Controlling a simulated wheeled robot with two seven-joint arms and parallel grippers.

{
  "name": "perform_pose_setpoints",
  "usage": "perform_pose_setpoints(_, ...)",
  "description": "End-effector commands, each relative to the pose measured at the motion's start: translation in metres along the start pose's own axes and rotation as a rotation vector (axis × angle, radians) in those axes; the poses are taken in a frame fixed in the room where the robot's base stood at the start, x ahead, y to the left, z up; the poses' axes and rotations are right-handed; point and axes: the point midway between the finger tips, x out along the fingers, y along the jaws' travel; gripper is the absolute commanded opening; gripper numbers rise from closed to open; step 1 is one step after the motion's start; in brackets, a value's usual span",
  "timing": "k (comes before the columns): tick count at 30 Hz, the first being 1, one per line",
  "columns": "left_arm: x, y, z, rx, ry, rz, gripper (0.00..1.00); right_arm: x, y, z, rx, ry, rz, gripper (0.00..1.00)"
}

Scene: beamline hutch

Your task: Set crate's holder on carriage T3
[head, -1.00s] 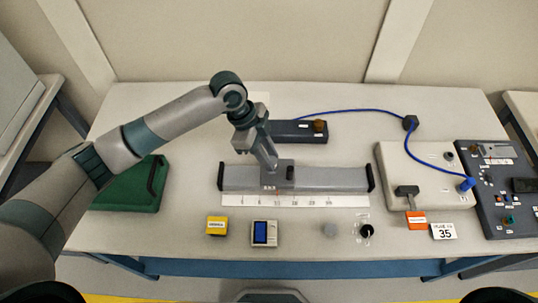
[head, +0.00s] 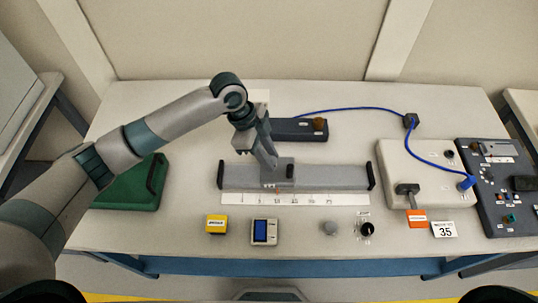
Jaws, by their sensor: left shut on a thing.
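The long grey rail (head: 335,178) with black end caps lies across the middle of the table. A grey carriage with a dark top piece (head: 290,171) sits near its middle; I cannot read which carriage it is. My left gripper (head: 272,164) points down at the rail just left of that dark piece. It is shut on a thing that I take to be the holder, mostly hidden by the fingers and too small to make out. My right gripper is not in view.
A printed scale (head: 300,199) runs along the rail's front. A yellow block (head: 216,224), a blue-screened meter (head: 264,232) and two knobs stand before it. A dark box (head: 292,131) is behind. A blue cable (head: 365,111) crosses to the right-hand panels.

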Motion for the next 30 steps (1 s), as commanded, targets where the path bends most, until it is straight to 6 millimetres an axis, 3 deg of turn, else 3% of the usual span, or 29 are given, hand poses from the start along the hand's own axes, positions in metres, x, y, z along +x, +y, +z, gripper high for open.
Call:
perform_pose_setpoints(1,0.000,0.000,0.000,0.000,0.000,-0.001,0.27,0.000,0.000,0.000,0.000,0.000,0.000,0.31)
perform_pose_setpoints(3,-0.001,0.000,0.000,0.000,0.000,-0.001,0.44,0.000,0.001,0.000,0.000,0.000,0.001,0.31)
perform_pose_setpoints(4,-0.001,0.000,0.000,0.000,0.000,-0.001,0.47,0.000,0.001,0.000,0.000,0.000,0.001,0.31)
perform_pose_setpoints(14,-0.001,0.000,0.000,0.000,0.000,-0.001,0.47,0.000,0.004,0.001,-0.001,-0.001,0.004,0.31)
perform_pose_setpoints(20,-0.011,-0.001,0.001,0.000,0.000,-0.002,0.47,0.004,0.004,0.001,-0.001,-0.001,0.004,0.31)
perform_pose_setpoints(30,-0.064,-0.001,0.002,0.001,-0.001,-0.005,0.47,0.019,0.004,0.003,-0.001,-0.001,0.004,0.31)
